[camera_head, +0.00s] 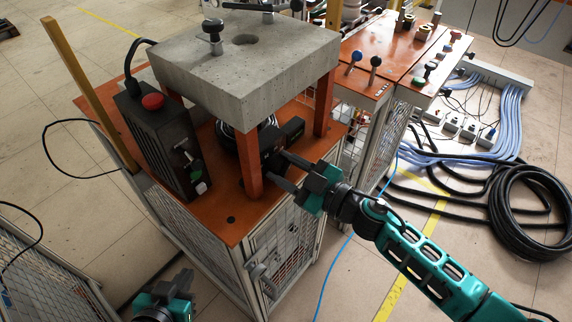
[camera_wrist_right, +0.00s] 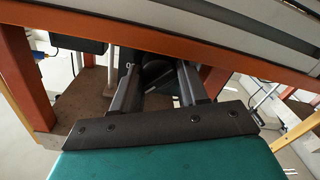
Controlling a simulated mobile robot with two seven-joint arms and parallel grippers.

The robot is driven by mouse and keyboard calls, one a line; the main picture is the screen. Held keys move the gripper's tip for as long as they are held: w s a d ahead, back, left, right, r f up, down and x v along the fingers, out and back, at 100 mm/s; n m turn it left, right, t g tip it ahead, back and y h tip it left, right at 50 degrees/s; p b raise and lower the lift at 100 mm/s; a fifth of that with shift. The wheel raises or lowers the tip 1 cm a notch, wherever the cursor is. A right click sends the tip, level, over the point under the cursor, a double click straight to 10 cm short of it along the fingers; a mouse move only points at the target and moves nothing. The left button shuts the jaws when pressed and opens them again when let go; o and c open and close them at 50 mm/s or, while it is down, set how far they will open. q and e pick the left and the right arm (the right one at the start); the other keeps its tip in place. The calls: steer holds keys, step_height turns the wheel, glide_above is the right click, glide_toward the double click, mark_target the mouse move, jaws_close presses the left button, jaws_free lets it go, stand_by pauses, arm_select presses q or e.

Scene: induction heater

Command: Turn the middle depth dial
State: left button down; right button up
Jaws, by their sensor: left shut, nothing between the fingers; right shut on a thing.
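A black device (camera_head: 289,133) sits on the orange table under the concrete slab, between the red-orange legs. My right gripper (camera_head: 279,170) reaches in from the right, at the device's front beside the near leg. In the right wrist view, its two fingers (camera_wrist_right: 161,88) are on either side of a dark round part (camera_wrist_right: 157,72), which looks like a dial, and are shut on it. Which dial this is, and how it is turned, I cannot tell. My left gripper (camera_head: 184,283) is low at the bottom left, shut and empty, away from the device.
The concrete slab (camera_head: 260,65) stands close above the right gripper. A black control box with a red button (camera_head: 152,101) stands on the orange table (camera_head: 225,222), left of the near leg. Wire-mesh panels are below. Cables (camera_head: 535,205) lie on the floor at right.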

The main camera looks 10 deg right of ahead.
arm_select(q)
steer(key=shift+r, duration=0.2)
arm_select(e)
steer(key=shift+w+d+r+n, duration=0.1)
steer(key=shift+r+n, duration=0.05)
steer(key=shift+n, duration=0.45)
arm_select(q)
steer(key=shift+w+r, duration=0.1)
steer(key=shift+w, duration=0.05)
arm_select(e)
steer(key=o, duration=1)
